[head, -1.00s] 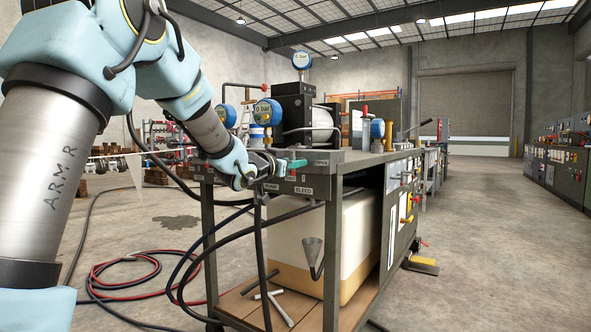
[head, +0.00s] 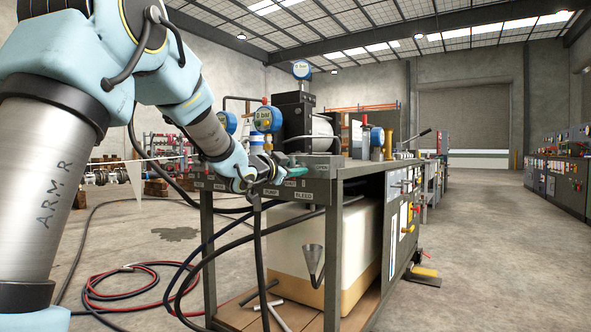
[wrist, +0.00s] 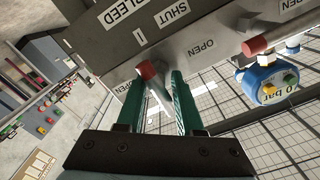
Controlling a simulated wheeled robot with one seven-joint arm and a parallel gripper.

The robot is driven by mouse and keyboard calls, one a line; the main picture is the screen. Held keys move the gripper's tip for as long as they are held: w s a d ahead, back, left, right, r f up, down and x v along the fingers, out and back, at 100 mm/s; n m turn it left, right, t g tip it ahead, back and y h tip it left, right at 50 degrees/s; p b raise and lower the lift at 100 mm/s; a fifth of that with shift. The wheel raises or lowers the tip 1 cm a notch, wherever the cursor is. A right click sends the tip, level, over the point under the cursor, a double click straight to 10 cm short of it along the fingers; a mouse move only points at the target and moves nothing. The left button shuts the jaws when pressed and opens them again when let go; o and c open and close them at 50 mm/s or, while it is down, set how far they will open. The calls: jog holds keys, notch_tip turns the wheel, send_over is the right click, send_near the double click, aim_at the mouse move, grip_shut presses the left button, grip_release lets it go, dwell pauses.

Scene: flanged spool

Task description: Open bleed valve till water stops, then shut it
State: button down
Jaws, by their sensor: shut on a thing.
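My gripper (head: 290,168) is at the near end of the dark steel cart, above the BLEED label (head: 304,195). In the wrist view its two teal fingers (wrist: 172,100) are shut on a grey lever with a red end (wrist: 147,70). The fingers hide part of the lever. The panel beside it reads BLEED (wrist: 125,17), SHUT and OPEN. I cannot tell which mark the lever points to. A grey funnel (head: 312,258) hangs below the BLEED label. No water stream can be made out.
Another red-ended lever (wrist: 256,46) and a blue gauge (wrist: 268,82) are close by in the wrist view. Gauges (head: 267,118) stand on the cart top. Hoses (head: 130,290) hang and lie at left. A tan-and-white tank (head: 350,240) fills the cart's lower shelf.

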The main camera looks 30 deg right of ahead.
jog(key=shift+w+a, duration=0.1)
jog(key=c, duration=0.6)
grip_release()
jog(key=p+v, duration=0.1)
jog(key=v, duration=0.9)
jog(key=shift+s+a+p, duration=0.25)
jog(key=shift+a+p, duration=0.05)
jog(key=shift+p, duration=0.05)
